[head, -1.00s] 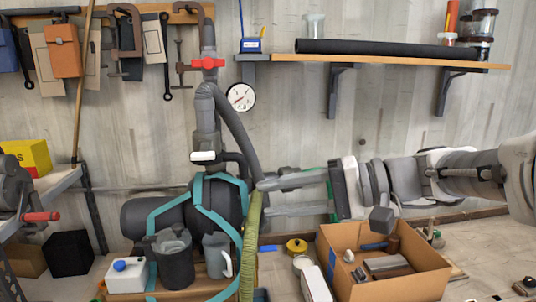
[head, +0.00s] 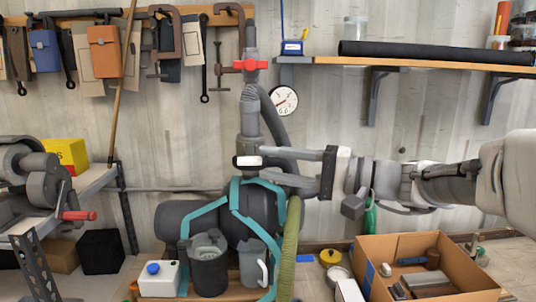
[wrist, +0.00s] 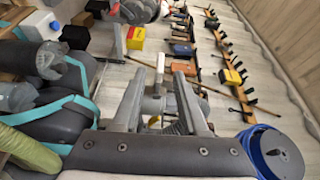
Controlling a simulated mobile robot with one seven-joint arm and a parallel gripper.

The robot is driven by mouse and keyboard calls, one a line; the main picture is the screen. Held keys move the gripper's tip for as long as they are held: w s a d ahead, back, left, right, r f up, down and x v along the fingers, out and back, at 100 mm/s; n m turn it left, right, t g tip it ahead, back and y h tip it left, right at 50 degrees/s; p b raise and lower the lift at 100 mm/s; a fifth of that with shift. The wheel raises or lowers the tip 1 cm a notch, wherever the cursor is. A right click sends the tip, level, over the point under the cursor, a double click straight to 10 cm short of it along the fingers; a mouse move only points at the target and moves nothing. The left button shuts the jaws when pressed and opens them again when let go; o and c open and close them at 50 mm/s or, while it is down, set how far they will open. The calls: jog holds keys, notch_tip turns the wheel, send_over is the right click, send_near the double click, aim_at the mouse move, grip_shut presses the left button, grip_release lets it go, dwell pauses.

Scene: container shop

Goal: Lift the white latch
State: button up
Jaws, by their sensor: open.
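The white latch (head: 247,161) is a small white block on the grey vertical pipe (head: 249,115), below the red valve handle (head: 250,65). My gripper (head: 264,163) reaches in from the right, its two grey fingers spread apart and pointing left. The fingertips are at about the latch's height, just to its right in the head view; I cannot tell whether they touch it. In the wrist view my gripper (wrist: 160,75) is open, with grey and whitish parts showing between the fingers. I cannot tell which of these is the latch.
A black tank (head: 255,215) with teal straps stands below. A grey hose (head: 275,125) and a pressure gauge (head: 284,100) are close behind my fingers. A cardboard box (head: 375,285) stands at lower right. The shelf (head: 420,62) is above my arm.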

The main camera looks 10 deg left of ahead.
aim_at(238, 158)
jog(key=a, duration=0.2)
jog(key=w+a, duration=0.1)
jog(key=a, duration=0.2)
jog(key=a+p, duration=0.1)
jog(key=a, duration=0.2)
jog(key=shift+w+r, duration=0.1)
jog(key=shift+w, duration=0.05)
jog(key=shift+c, duration=0.3)
jog(key=shift+d, duration=0.1)
grip_shut()
